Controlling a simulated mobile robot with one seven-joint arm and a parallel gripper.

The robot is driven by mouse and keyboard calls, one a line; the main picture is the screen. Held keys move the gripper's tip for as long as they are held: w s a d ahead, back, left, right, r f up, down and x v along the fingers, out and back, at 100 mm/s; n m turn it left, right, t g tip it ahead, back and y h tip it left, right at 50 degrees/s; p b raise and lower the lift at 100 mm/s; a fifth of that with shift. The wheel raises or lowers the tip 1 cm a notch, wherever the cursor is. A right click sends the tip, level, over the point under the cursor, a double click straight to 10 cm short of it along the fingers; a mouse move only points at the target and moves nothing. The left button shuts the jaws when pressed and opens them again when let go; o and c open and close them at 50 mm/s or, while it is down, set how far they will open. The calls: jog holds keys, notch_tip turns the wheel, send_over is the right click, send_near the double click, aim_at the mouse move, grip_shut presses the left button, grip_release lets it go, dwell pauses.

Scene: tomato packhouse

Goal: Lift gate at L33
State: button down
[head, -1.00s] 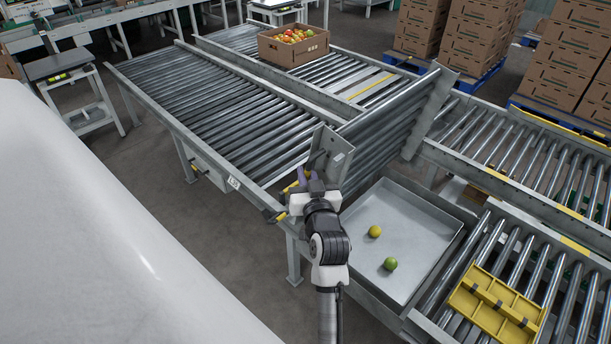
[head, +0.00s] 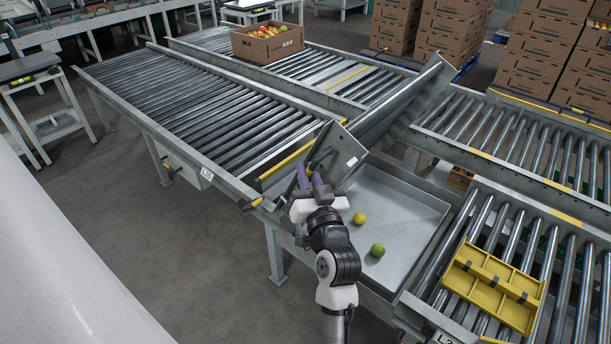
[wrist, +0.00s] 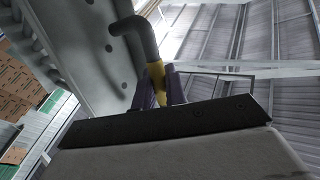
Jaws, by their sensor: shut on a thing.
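The lift gate (head: 390,110), a section of metal rollers with a grey end plate (head: 338,152), stands tilted up across the gap in the conveyor line. A label (head: 207,174) starting with L3 is on the conveyor frame to its left; its last character is hard to read. My gripper (head: 312,180) is at the gate's near side by the end plate. In the wrist view, its purple fingers close around the yellow part of a bent dark handle (wrist: 140,38) on the gate's grey plate. The fingertips are partly hidden behind the wrist housing.
Below the gate is a grey metal tray (head: 408,208) with a yellow tomato (head: 360,218) and a green tomato (head: 377,250). A yellow rack (head: 492,283) lies on the right rollers. A cardboard box of tomatoes (head: 268,46) sits on the back conveyor. Open floor lies front left.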

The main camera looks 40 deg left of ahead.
jog(key=c, duration=1.5)
grip_release()
